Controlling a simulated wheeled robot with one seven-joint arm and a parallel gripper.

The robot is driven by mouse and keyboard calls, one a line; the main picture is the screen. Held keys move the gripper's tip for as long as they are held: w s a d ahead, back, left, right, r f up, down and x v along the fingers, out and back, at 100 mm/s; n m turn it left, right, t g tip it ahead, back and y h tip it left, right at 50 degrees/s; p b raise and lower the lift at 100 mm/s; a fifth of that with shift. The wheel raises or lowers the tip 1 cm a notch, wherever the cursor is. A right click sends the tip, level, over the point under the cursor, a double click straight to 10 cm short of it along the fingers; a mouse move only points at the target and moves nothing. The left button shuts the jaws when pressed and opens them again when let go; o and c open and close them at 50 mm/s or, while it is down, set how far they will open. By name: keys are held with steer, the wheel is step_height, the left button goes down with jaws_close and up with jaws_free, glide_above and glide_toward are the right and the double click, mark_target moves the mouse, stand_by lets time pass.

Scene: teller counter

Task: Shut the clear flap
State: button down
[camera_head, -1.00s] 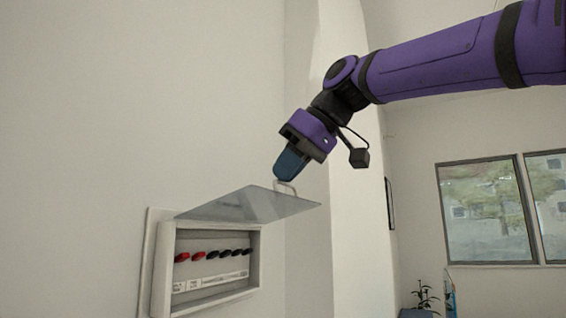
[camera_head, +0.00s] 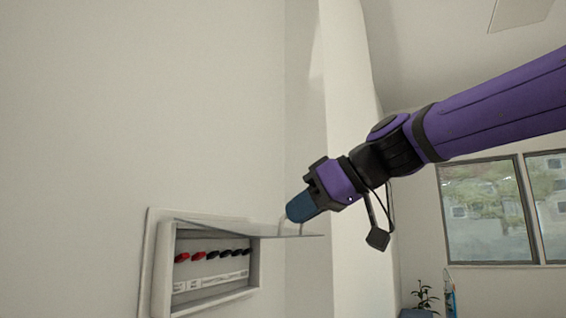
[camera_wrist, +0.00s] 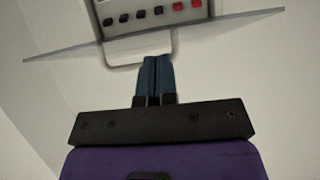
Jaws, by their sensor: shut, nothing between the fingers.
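The clear flap (camera_head: 272,233) is hinged along the top of a white wall box (camera_head: 161,275). It stands out from the wall, close to level, and shows almost edge-on. In the wrist view the flap (camera_wrist: 70,51) is a thin grey band with a pale U-shaped handle (camera_wrist: 112,61). My gripper (camera_head: 291,213) is at the flap's outer end, by the handle, with its blue fingers together and empty. In the wrist view the fingertips (camera_wrist: 157,59) overlap the handle; I cannot tell whether they touch it.
Inside the open box are red switches (camera_head: 190,257) and black switches (camera_head: 229,253) in a row. A white wall column (camera_head: 350,150) stands behind the gripper. A window (camera_head: 487,210) and a plant (camera_head: 425,297) are farther right. The space below the flap looks clear.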

steer(key=w+a+f+y, duration=0.1)
steer(key=w+a+f, duration=0.1)
steer(key=a+f, duration=0.3)
steer(key=w+a+f+t+y, duration=0.1)
steer(key=a+f, duration=0.4)
steer(key=f, duration=0.7)
steer(key=shift+w+a+f+y, duration=0.2)
steer(key=shift+w+f+y, duration=0.15)
steer(key=shift+w, duration=0.3)
stand_by(0.3)
stand_by(0.4)
